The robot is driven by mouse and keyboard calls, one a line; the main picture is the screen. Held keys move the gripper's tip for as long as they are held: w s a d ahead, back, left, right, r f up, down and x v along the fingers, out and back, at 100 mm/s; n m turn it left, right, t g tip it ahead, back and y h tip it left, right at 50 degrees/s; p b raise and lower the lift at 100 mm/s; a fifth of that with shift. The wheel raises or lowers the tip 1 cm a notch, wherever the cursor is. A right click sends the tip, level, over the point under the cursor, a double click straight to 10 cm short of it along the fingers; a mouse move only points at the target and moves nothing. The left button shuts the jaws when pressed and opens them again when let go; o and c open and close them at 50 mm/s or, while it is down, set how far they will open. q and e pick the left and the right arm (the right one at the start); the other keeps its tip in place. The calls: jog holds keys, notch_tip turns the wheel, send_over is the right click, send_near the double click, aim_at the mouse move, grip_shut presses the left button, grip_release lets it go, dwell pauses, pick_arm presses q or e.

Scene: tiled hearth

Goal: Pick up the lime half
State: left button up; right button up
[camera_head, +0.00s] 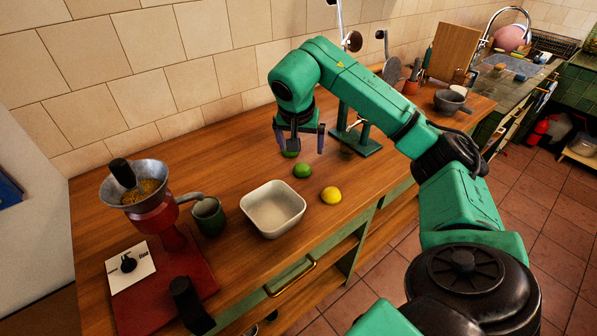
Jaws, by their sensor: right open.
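A green piece (291,153), which looks like the lime half, lies on the wooden counter under my right gripper, partly hidden by it. My right gripper (301,148) points down with its two fingers apart. The green piece shows near the left finger; I cannot tell whether they touch. A whole-looking green lime (303,171) lies just in front of the gripper. A yellow lemon (331,195) lies further forward and right. My left gripper is not in view.
A white square bowl (272,209) stands in front of the fruit. A green mug (208,217) and a red grinder (155,215) stand at left. A green-based press stand (362,140) is close to the right of my gripper. The counter (235,160) behind the bowl is clear.

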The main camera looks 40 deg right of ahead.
aim_at(302, 167)
jog(key=p+x, duration=0.1)
jog(key=x, duration=0.3)
jog(key=p+x, duration=0.1)
jog(key=x, duration=0.3)
jog(key=p+x, duration=0.1)
jog(key=x, duration=0.3)
jog(key=shift+w+f, duration=0.3)
jog(key=shift+w, duration=0.05)
jog(key=c, duration=1.4)
